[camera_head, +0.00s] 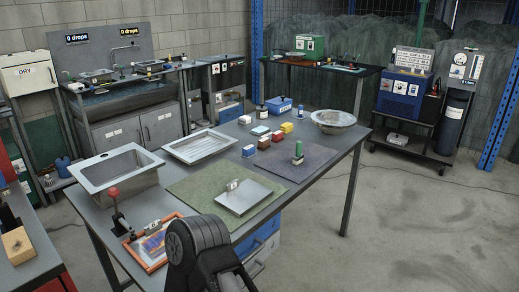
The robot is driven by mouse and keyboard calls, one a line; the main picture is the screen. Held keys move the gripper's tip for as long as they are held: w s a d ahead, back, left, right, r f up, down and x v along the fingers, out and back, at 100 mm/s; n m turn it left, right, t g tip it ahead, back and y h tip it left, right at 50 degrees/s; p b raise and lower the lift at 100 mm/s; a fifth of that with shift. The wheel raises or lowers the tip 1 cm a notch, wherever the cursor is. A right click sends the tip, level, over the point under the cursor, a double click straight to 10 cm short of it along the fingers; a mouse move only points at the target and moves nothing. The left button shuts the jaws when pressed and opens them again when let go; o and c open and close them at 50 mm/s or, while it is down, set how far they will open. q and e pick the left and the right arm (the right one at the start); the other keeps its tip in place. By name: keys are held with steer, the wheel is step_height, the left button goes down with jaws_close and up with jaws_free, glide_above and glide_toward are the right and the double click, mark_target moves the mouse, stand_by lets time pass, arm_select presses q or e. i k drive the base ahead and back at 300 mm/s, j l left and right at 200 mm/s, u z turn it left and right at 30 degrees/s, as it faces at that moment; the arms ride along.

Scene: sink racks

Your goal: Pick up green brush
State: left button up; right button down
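A small green upright object (298,150), which looks like the green brush, stands on the dark purple mat (318,166) on the right half of the metal table. Its fine shape is too small to tell. A black jointed part of my own arm rises from the bottom edge, over the table's near edge, well in front of and left of the green object. No gripper fingers show on it. I see neither gripper.
On the table are a sink basin (124,171), a white tray (203,147), a green mat (190,187) with a metal plate (243,197), a red-knobbed tool (115,200), a framed picture (150,243), several small blocks and a round metal bowl (333,121).

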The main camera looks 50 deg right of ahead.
mark_target(297, 158)
steer(key=z, duration=2.05)
